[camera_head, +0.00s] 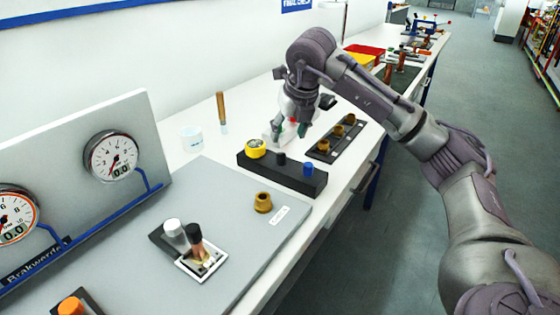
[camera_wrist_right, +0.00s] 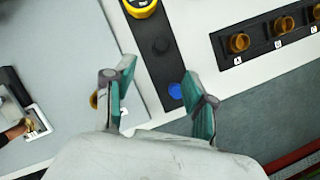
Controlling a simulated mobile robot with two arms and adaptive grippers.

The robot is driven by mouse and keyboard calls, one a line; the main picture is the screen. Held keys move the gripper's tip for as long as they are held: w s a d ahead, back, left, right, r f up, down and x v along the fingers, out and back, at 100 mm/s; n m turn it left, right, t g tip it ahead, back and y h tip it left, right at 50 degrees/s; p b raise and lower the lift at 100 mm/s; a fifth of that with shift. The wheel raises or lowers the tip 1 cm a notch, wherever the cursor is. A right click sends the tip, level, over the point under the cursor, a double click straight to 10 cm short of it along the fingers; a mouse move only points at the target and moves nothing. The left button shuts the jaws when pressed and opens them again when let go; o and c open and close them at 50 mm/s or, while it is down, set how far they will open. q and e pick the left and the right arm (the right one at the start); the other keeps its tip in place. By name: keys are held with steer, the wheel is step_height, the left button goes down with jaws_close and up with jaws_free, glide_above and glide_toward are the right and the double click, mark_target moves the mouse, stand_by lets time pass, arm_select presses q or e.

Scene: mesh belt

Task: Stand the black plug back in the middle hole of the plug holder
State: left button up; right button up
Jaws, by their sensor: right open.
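The plug holder (camera_head: 262,170) is a long black block on the white bench, also in the wrist view (camera_wrist_right: 163,75). A yellow plug (camera_head: 255,148) stands at its far-left end and a blue plug (camera_head: 308,168) at its near-right end. Between them a short black plug (camera_head: 280,158) stands in the middle hole, upright as far as I can tell; it is a dark round top in the wrist view (camera_wrist_right: 160,46). My right gripper (camera_head: 290,130) is open, with its teal fingertips (camera_wrist_right: 158,82) apart and nothing between them. In the wrist view the fingers straddle the holder's blue end. My left gripper is out of view.
A black strip with brass fittings (camera_head: 336,138) lies right of the holder. A grey panel (camera_head: 225,195) with a brass fitting (camera_head: 263,202) and switches lies in front. A white cup (camera_head: 192,138) and a wooden-handled tool (camera_head: 222,112) stand behind. The bench edge is at right.

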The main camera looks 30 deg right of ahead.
mark_target(281, 153)
steer(key=x, duration=0.4)
steer(key=shift+w+f, duration=0.15)
steer(key=shift+f, duration=0.1)
steer(key=x, duration=0.2)
steer(key=p+x, duration=0.1)
steer(key=x, duration=0.2)
steer(key=shift+w+d, duration=0.1)
steer(key=shift+w, duration=0.25)
steer(key=shift+r, duration=0.1)
jaws_close()
steer(key=shift+r, duration=0.1)
